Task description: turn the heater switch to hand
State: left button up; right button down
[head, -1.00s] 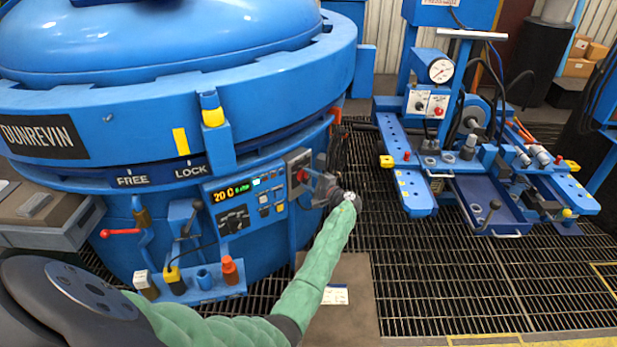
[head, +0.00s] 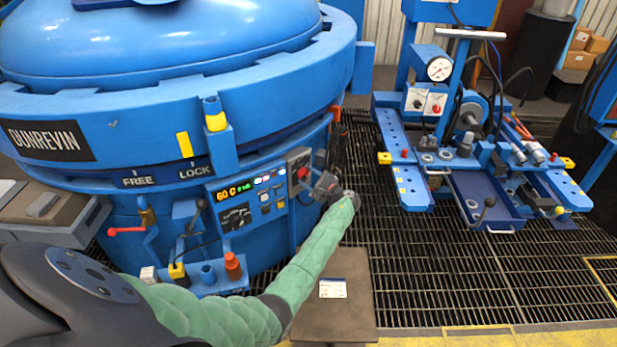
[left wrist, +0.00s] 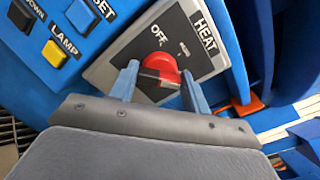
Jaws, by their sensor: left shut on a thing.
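The heater switch is a red knob on a grey plate marked HEAT and OFF, seen in the left wrist view (left wrist: 160,68). In the head view the red knob (head: 302,172) is at the right end of the blue furnace's control panel. My left gripper (left wrist: 160,82) has one finger on each side of the knob and is shut on it; it also shows in the head view (head: 319,184), reaching in from the right of the panel. A smaller label beside OFF is too small to read, and I cannot tell the knob's exact pointing. My right gripper is not in view.
A blue machine bench (head: 480,190) stands at the right.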

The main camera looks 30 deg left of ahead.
pick_arm(q)
jog(key=shift+d+f, duration=0.1)
jog(key=o, duration=1)
jog(key=s+d+b, duration=0.1)
jog(key=d, duration=0.6)
jog(key=shift+s+d, duration=0.2)
jog(key=shift+d, duration=0.1)
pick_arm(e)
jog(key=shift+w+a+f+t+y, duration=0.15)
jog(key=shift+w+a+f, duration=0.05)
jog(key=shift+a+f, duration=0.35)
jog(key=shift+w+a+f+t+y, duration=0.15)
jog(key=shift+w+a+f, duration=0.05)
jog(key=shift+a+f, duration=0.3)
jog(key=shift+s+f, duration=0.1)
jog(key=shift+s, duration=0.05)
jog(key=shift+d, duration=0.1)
